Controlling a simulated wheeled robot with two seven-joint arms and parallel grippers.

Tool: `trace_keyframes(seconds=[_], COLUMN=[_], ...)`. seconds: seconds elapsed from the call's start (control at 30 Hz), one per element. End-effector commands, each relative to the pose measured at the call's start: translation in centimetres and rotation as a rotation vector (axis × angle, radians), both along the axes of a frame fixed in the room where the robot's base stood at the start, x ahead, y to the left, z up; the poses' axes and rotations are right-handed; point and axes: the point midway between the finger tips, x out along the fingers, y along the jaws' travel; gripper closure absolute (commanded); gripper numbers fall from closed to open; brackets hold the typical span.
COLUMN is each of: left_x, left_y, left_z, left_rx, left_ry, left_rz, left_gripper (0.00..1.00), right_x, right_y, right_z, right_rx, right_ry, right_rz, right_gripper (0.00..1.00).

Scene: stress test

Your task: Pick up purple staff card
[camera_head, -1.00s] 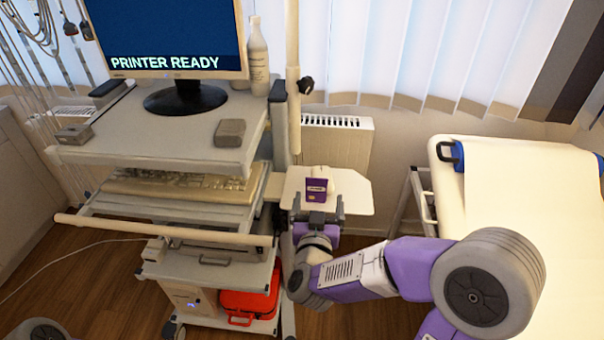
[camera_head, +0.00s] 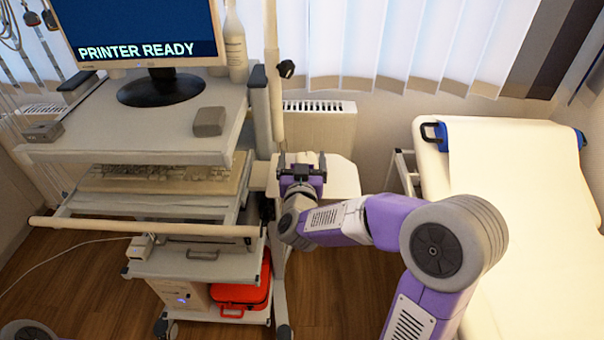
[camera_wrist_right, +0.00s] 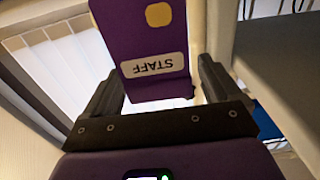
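The purple staff card (camera_wrist_right: 155,50) shows large in the right wrist view, with a yellow square and a white label reading STAFF upside down. My right gripper (camera_wrist_right: 160,90) is open, its two dark fingers apart with the card between or just beyond them. I cannot tell whether either finger touches the card. In the head view, my right gripper (camera_head: 302,164) is over the small pale shelf (camera_head: 343,180) beside the cart, and it hides the card there. My left gripper is not in view.
The cart (camera_head: 140,140) left of my right gripper carries a monitor (camera_head: 140,35), a grey block (camera_head: 209,121) and a keyboard (camera_head: 160,178). A pole (camera_head: 272,80) stands close behind the gripper. A radiator (camera_head: 320,130) is behind; an examination bed (camera_head: 520,190) is at right.

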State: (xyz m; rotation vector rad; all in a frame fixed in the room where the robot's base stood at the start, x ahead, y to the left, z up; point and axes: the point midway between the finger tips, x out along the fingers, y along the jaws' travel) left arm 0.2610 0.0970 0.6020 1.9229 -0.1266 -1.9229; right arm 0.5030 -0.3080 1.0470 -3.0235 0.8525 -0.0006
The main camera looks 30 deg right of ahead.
Motion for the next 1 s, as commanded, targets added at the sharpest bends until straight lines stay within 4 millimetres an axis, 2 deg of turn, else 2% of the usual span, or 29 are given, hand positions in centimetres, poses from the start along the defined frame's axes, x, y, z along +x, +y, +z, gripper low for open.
trace_keyframes(seconds=[0.03,0.27,0.67,0.77,1.0], left_x=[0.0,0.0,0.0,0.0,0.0], left_y=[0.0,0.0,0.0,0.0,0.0], left_z=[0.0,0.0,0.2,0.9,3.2], left_rx=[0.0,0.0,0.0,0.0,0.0], left_ry=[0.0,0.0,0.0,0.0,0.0], left_rz=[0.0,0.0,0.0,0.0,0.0], left_gripper=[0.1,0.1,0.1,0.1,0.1], right_x=[0.0,0.0,0.0,0.0,0.0], right_y=[0.0,0.0,0.0,0.0,0.0], right_z=[0.0,0.0,0.4,1.8,6.9], right_rx=[0.0,0.0,0.0,0.0,0.001], right_ry=[0.0,0.0,-0.001,-0.002,-0.004], right_rz=[0.0,0.0,0.0,-0.001,-0.001], right_gripper=[0.16,0.5,0.51,0.51,0.51])
